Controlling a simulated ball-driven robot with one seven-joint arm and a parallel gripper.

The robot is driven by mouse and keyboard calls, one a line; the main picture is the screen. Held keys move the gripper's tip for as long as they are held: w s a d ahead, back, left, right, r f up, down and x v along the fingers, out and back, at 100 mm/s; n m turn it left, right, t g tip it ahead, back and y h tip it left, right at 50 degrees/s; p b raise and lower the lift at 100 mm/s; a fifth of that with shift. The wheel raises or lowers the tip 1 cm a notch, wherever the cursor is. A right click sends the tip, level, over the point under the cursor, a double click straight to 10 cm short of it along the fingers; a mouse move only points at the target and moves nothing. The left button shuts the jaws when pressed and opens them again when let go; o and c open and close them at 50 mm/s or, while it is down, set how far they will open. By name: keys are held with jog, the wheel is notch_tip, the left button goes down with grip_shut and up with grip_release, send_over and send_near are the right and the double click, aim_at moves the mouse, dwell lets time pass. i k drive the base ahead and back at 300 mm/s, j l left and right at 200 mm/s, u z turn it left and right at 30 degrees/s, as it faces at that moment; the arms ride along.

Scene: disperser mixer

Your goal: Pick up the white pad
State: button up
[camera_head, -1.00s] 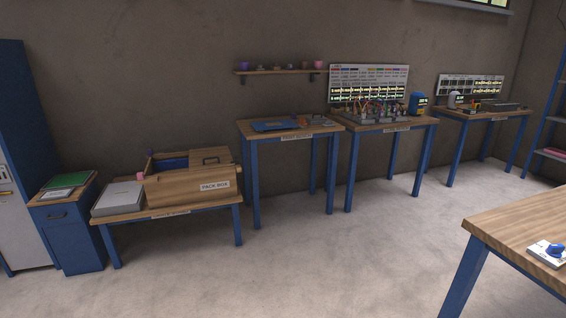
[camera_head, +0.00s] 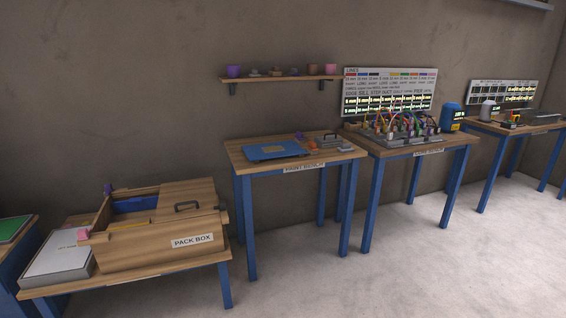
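A flat grey case with a whitish top (camera_head: 62,256) lies at the left end of a low wooden table, beside the pack box. Small print shows on its top, too small to read. I cannot tell whether it is the white pad, and nothing else in this view is clearly a white pad. My gripper is not in view.
The wooden pack box (camera_head: 160,240) stands on the low table (camera_head: 140,276). A bench (camera_head: 240,158) with a blue tray (camera_head: 275,151) stands right of it. A bench with coloured wires (camera_head: 400,128) is further right. A shelf (camera_head: 285,78) holds pots. Floor is clear at lower right.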

aim_at(345, 147)
jog(key=i, duration=1.95)
